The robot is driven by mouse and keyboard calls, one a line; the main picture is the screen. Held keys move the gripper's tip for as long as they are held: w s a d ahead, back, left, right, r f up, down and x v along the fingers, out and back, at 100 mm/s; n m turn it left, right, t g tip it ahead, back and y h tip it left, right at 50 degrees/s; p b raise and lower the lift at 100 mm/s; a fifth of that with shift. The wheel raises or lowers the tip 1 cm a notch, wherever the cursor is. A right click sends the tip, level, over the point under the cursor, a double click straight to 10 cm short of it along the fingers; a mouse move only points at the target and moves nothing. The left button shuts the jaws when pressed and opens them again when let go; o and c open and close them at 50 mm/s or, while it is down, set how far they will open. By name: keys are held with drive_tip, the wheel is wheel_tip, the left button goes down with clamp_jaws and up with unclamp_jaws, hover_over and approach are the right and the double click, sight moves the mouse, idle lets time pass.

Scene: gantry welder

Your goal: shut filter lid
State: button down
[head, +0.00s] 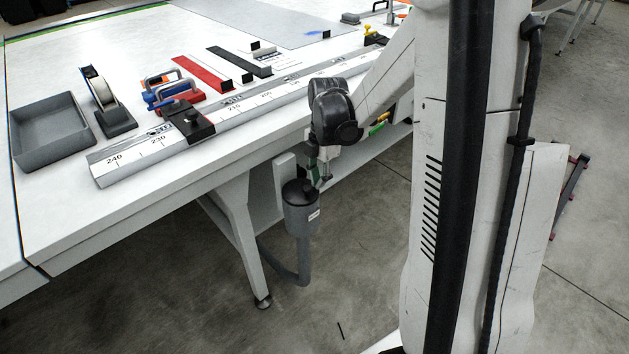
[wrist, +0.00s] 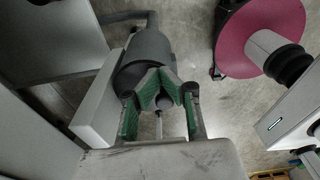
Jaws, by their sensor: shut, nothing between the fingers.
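The filter (head: 302,218) is a grey upright canister hanging beside the table's front edge, with a hose at its bottom. Its dark lid (head: 296,191) sits at the top of the canister; whether it is fully closed I cannot tell. My gripper (head: 318,180) is just right of and close to the lid, pointing down. In the wrist view, the green-padded fingers of my gripper (wrist: 160,80) are together and empty, overlapping the dark end of the filter (wrist: 150,48) in the picture. Their tips hide part of it, and contact is not clear.
The white table (head: 60,210) has a ruler rail (head: 150,158) along its front edge and a leg (head: 241,230) left of the filter. A grey bin (head: 48,135) and a tape dispenser (head: 106,105) stand on it. A red disc (wrist: 258,35) shows in the wrist view. The floor below is open.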

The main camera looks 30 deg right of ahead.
drive_tip(key=shift+d+f+b, duration=0.25)
drive_tip(key=shift+f+b, duration=0.2)
drive_tip(key=shift+f, duration=0.35)
drive_tip(key=shift+w+d+r+p, duration=0.1)
drive_tip(key=shift+r+p, duration=0.35)
drive_tip(key=shift+r, duration=0.1)
drive_tip(key=w+d+r+p, duration=0.2)
drive_tip(key=d+r, duration=0.3)
drive_tip(key=d, duration=0.4)
drive_tip(key=shift+d+p, duration=0.2)
drive_tip(key=shift+p, duration=0.35)
drive_tip(key=shift+r, duration=0.15)
